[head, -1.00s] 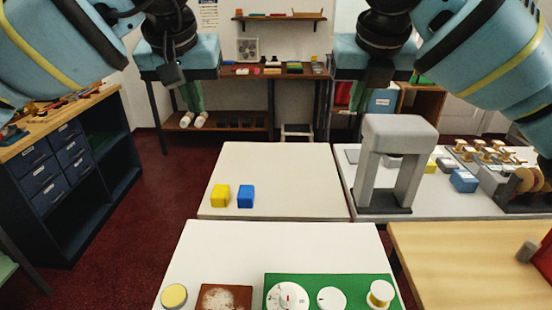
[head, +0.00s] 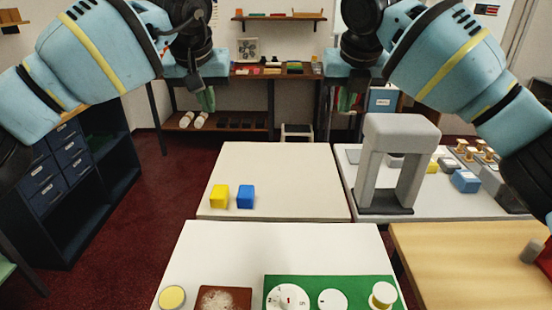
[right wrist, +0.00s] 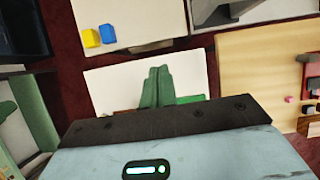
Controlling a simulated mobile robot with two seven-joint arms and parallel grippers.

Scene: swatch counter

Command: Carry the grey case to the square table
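I see nothing that I can clearly name as the grey case in either view. A grey arch-shaped frame (head: 397,130) on a dark base stands on the white counter at right. A pale square-looking table (head: 285,175) in the middle bears a yellow block (head: 219,196) and a blue block (head: 245,197); I cannot tell if it is the square table. My left gripper (head: 207,100) hangs empty at upper left, its green fingers together. My right gripper (head: 347,102) hangs empty at upper right; the right wrist view shows its fingers (right wrist: 157,86) together.
A nearer white table (head: 270,245) holds a green board (head: 350,282) with round white parts. A wooden table (head: 465,255) stands at right with a red object at its edge. A dark blue drawer cabinet (head: 95,210) stands at left. Red floor is free between cabinet and tables.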

